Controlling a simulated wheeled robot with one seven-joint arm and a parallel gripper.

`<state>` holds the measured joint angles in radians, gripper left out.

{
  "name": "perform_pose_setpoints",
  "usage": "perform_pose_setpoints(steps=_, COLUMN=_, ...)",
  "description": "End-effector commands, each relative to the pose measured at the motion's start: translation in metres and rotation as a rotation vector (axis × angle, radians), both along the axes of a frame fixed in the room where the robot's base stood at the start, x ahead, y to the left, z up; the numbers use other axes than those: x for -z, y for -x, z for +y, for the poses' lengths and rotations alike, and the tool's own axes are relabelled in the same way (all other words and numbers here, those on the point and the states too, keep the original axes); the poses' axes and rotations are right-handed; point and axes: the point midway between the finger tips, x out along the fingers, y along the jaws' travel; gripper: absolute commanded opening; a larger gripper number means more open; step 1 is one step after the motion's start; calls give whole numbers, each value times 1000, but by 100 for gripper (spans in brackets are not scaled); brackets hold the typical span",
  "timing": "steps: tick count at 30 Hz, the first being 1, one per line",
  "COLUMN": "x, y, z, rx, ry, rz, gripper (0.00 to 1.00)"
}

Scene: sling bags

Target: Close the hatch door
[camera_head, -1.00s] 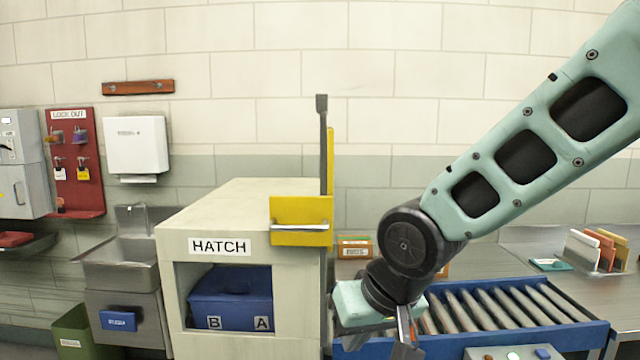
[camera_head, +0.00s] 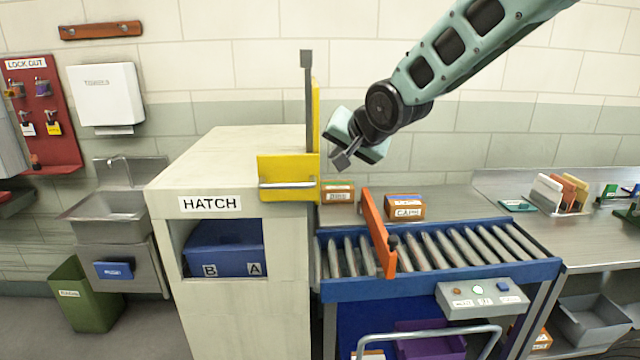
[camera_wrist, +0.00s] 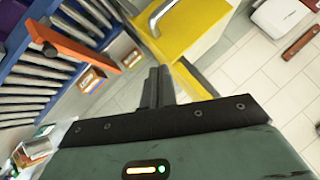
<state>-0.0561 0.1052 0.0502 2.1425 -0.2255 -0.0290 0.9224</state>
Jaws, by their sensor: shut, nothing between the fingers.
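The hatch is a cream box (camera_head: 245,310) labelled HATCH, with an opening at its front. A blue bin (camera_head: 225,248) marked B and A sits inside the opening. A yellow door panel (camera_head: 287,177) with a metal bar handle (camera_head: 288,184) stands at the top right corner of the box, above the opening. It also shows in the wrist view (camera_wrist: 195,25), with its handle (camera_wrist: 165,14). My gripper (camera_head: 341,160) is shut and empty, in the air just right of the yellow panel and apart from it. Its closed fingers also show in the wrist view (camera_wrist: 157,87).
A roller conveyor (camera_head: 440,250) with an orange arm (camera_head: 379,232) across it stands right of the hatch. Small boxes (camera_head: 404,206) sit behind it. A control panel (camera_head: 483,297) is at its front. A sink (camera_head: 122,210) stands to the left.

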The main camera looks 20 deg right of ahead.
Motion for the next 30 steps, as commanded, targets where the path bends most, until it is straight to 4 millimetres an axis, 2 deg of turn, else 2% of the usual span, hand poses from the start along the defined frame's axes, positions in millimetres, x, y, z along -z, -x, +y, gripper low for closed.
perform_pose_setpoints(steps=1, x=8, y=-9, z=3, rx=-4, ry=1, rz=5, gripper=0)
perform_pose_setpoints(steps=7, x=26, y=-36, z=6, rx=-3, ry=4, rz=5, gripper=0)
perform_pose_setpoints(steps=18, x=55, y=-40, z=22, rx=-2, ry=2, rz=3, gripper=0)
perform_pose_setpoints(steps=30, x=59, y=-40, z=23, rx=-1, ry=1, rz=1, gripper=0)
